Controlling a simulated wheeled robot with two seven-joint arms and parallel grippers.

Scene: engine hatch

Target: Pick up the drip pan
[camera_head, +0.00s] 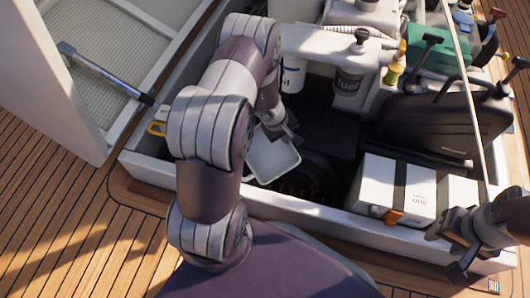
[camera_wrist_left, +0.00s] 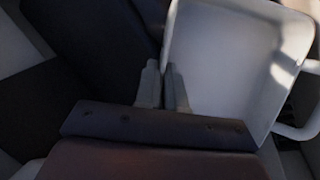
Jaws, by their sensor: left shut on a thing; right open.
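The drip pan is a shallow white tray (camera_head: 272,160) with raised edges, inside the engine hatch, just below my left gripper (camera_head: 284,136) in the head view. In the left wrist view the drip pan (camera_wrist_left: 225,55) fills the upper right, with a white loop handle at its right side. My left gripper (camera_wrist_left: 163,88) is shut on the drip pan's near left edge; the exact contact is partly hidden. The pan looks tilted. My right gripper (camera_head: 454,262) is open and empty at the lower right, over the hatch's front rim.
White boxes with dark straps (camera_head: 392,190) stand in the hatch at right. A black case (camera_head: 435,122) stands behind them. A fuel filter canister (camera_head: 347,88) and the engine (camera_head: 330,45) are at the back. The white hatch rim (camera_head: 320,213) runs along the front; teak deck surrounds it.

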